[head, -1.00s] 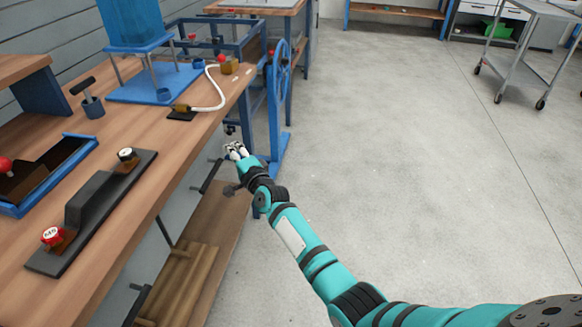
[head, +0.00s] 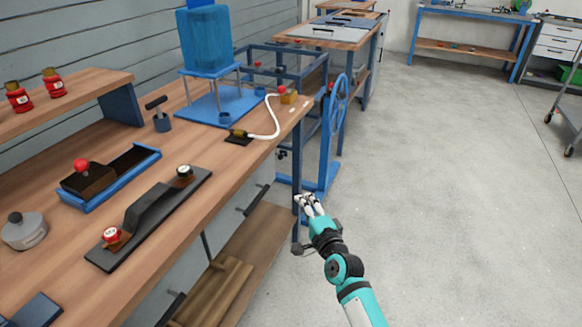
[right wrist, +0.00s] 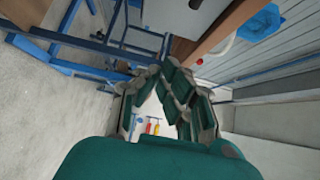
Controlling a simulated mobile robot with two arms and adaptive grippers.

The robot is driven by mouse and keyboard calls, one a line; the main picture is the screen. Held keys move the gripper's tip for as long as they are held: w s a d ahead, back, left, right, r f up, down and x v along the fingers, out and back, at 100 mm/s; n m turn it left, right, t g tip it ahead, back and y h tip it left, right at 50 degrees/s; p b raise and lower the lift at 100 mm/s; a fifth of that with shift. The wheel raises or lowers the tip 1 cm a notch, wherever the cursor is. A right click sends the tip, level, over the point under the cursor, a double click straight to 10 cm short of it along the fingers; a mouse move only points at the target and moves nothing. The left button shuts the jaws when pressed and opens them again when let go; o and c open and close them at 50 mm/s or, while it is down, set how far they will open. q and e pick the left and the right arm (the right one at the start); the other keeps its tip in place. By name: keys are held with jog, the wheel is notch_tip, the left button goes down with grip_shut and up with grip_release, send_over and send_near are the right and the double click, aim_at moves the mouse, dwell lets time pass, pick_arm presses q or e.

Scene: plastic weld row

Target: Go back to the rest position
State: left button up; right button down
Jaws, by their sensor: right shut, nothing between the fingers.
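My right gripper (head: 309,203) is shut and empty. In the head view it hangs in the air off the right edge of the workbench (head: 222,208), in front of the blue stand with a handwheel (head: 338,105). In the right wrist view its fingers (right wrist: 178,92) come together near the middle, with nothing between them. My left gripper is not in view.
The bench holds a black fixture with red and dark knobs (head: 150,213), a blue tray (head: 148,161) and a blue hopper on a stand (head: 207,38). The floor (head: 450,190) on the right is clear.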

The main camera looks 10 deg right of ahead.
jog(key=s+f+n+g, duration=0.7)
jog(key=s+f+n, duration=0.3)
jog(key=s+f, duration=0.7)
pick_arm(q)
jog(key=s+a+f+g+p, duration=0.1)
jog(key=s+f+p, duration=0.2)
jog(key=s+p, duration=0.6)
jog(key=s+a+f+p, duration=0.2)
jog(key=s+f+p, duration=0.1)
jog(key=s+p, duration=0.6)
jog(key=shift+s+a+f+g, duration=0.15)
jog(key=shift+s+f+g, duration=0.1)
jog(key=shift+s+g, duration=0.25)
pick_arm(e)
jog(key=s+d+f+n+g+h, duration=0.1)
jog(key=s+f, duration=0.4)
jog(key=s, duration=0.8)
jog(key=s+d+f+n+g+h, duration=0.1)
jog(key=s+d+f+n+g, duration=0.3)
jog(key=s, duration=1)
jog(key=s+d+f+n+g+h, duration=0.1)
jog(key=s+d+f+n+g, duration=0.2)
jog(key=s+f, duration=0.5)
jog(key=s+d+g, duration=0.1)
jog(key=s, duration=0.4)
jog(key=shift+s+g, duration=0.2)
jog(key=shift+g, duration=0.1)
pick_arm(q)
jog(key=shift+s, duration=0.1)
